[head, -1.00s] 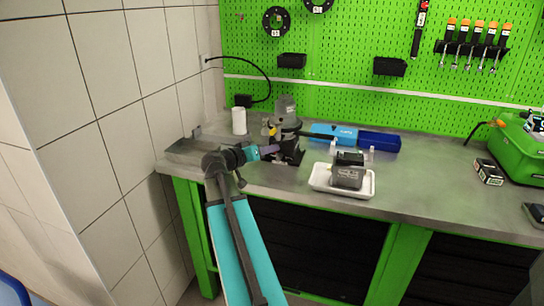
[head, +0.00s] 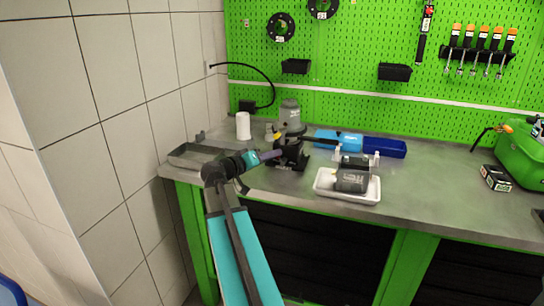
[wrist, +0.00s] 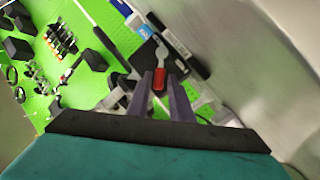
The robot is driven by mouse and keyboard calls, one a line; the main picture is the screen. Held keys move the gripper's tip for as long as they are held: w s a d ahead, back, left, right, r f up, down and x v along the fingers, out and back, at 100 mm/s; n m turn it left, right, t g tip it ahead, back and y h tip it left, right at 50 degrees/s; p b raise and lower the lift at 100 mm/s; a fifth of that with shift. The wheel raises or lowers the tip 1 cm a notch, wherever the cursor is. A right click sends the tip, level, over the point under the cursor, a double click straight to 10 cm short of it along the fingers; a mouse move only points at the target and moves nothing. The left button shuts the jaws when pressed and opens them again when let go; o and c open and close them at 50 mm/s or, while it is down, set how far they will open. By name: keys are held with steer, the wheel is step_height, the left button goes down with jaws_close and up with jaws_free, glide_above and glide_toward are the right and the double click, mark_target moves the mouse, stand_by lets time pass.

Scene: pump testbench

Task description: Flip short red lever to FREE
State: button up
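The short lever has a red end (wrist: 158,78) and a pale grey shank, and shows in the wrist view just past and between my fingertips. My gripper (wrist: 160,76) has two purple fingers standing apart, with a gap beside the red end. In the head view my gripper (head: 277,154) points right, at the lower body of the grey and black pump (head: 290,118) on the bench. The red lever cannot be made out in the head view. I cannot read any FREE marking.
A white tray (head: 322,187) with a dark block stands right of the pump. Blue bins (head: 384,148) lie behind it. A white cylinder (head: 243,126) and a shallow grey tray (head: 184,160) are at the left.

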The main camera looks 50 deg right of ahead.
steer(key=shift+a, duration=0.15)
steer(key=w+a+r+b, duration=0.1)
steer(key=a+r, duration=0.1)
steer(key=a, duration=1.1)
steer(key=shift+w+a, duration=0.15)
steer(key=shift+w, duration=0.15)
steer(key=shift+f, duration=0.15)
